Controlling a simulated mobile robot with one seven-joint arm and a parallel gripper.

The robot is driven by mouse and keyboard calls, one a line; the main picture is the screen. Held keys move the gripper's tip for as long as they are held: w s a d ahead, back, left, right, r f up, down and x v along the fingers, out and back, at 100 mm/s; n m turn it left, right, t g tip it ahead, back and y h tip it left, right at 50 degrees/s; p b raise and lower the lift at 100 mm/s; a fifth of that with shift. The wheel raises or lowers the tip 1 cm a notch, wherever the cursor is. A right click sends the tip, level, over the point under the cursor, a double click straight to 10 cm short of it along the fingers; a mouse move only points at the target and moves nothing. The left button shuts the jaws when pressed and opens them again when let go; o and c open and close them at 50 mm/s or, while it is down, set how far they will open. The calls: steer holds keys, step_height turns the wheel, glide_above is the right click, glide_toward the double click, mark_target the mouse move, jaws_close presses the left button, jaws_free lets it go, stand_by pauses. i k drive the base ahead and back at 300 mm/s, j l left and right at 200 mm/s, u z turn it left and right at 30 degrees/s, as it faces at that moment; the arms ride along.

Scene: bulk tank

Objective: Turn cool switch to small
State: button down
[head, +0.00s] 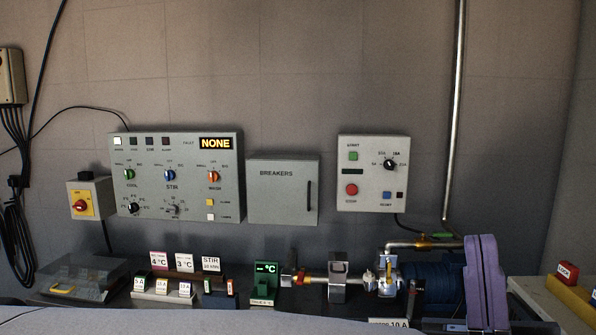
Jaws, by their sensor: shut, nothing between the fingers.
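The cool switch (129,174) is a small green knob at the upper left of the grey control panel (203,196) on the wall. COOL is printed below it. Small labels sit around its top, and the one on its left appears to read SMALL. The knob is too small in the head view to tell exactly where it points. A blue STIR knob (170,175) and an orange WASH knob (213,176) stand in the same row to its right. The panel's display (215,143) reads NONE. My gripper is not in the head view.
A yellow and red isolator box (82,204) is left of the panel. A BREAKERS box (283,190) and a start/stop box (373,174) are to its right. Cards, pipework and a blue motor (440,285) line the bench below. The space before the panel looks clear.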

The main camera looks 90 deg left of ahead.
mark_target(129, 174)
steer(key=u, duration=3.35)
